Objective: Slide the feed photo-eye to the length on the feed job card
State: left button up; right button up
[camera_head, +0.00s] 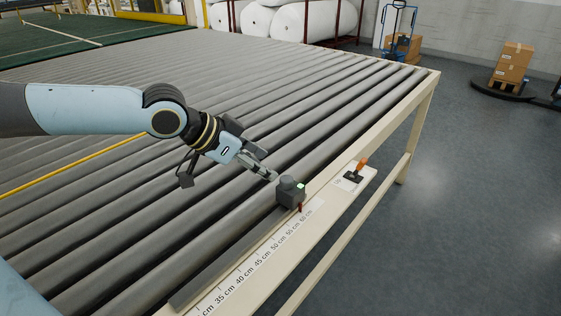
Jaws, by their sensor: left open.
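The feed photo-eye (290,193) is a dark grey block with a round knob on top and a small green light. It sits on the dark rail (230,256) along the near edge of the roller table. A red pointer below it stands close to the 60 cm mark of the white scale (262,257). My left gripper (267,165) is open, just left of and slightly above the photo-eye in the picture; whether a fingertip touches it I cannot tell. My right gripper is out of view. I see no readable feed job card.
A small plate with an orange-handled lever (358,171) is on the cream frame (394,113), right of the photo-eye. Grey rollers (80,185) lie beneath my left arm. White rolls (305,20), a blue trolley (397,30) and boxes (511,64) stand farther back.

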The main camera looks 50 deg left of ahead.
aim_at(285, 179)
pick_arm(q)
jog(key=x, duration=0.3)
jog(key=shift+w+f+b, duration=0.2)
jog(key=shift+f+b, duration=0.1)
jog(key=shift+b, duration=0.05)
jog(key=x, duration=0.3)
jog(key=shift+w+f, duration=0.15)
jog(key=shift+w+d+f, duration=0.15)
jog(key=shift+w+f, duration=0.2)
jog(key=shift+f, duration=0.05)
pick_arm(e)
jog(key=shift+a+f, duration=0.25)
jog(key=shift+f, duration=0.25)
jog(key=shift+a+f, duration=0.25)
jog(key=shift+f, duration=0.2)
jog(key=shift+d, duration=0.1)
pick_arm(q)
jog(key=c, duration=0.5)
jog(key=shift+s, duration=0.1)
grip_shut()
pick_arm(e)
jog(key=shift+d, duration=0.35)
